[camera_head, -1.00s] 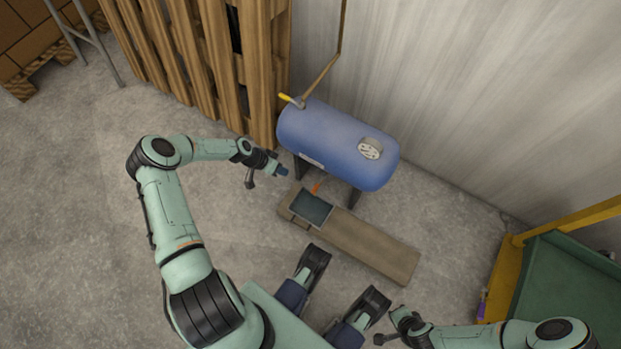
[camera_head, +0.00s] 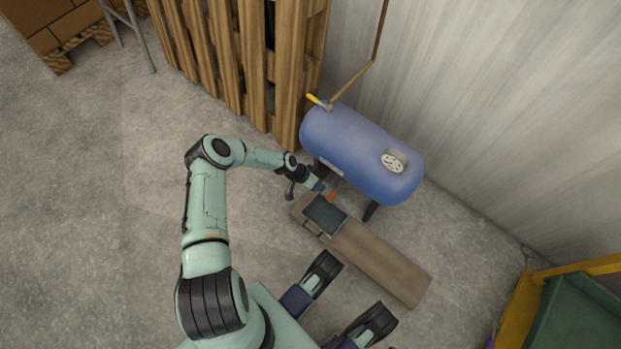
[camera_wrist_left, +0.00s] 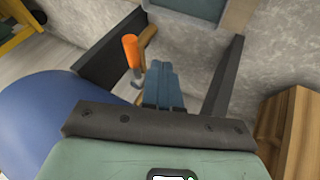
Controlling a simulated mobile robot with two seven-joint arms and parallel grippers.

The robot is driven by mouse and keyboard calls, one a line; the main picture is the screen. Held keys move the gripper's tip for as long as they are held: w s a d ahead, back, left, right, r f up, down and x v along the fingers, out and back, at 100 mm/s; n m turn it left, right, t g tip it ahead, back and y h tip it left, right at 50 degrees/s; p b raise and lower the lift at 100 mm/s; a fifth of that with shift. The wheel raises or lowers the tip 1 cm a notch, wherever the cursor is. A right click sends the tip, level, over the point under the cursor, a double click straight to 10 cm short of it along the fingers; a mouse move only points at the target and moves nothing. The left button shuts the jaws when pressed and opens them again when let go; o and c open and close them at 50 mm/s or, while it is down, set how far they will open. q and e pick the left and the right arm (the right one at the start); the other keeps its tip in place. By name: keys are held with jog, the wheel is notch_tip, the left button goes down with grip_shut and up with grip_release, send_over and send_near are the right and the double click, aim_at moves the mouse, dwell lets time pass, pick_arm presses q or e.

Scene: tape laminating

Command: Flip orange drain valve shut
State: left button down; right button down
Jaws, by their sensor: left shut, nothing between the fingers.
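The orange drain valve handle (camera_head: 332,196) shows below the blue tank (camera_head: 360,152), close to the tank's left leg. In the left wrist view the orange handle (camera_wrist_left: 131,51) stands on a small metal stem beside a brass-coloured pipe. My left gripper (camera_head: 320,187) is shut and empty, just to the left of the handle in the head view. In the left wrist view its blue fingers (camera_wrist_left: 163,75) are together, to the right of the handle, with a small visible gap. Whether they touch it lower down I cannot tell. My right gripper is out of view.
A dark shallow pan (camera_head: 326,214) sits on a wooden plank (camera_head: 385,263) below the valve. A slatted wooden pallet (camera_head: 240,75) stands left of the tank. The tank's dark legs flank the fingers in the wrist view. Open floor lies to the left.

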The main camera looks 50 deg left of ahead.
aim_at(332, 196)
pick_arm(q)
jog(key=shift+w+d+f, duration=0.15)
jog(key=shift+d, duration=1)
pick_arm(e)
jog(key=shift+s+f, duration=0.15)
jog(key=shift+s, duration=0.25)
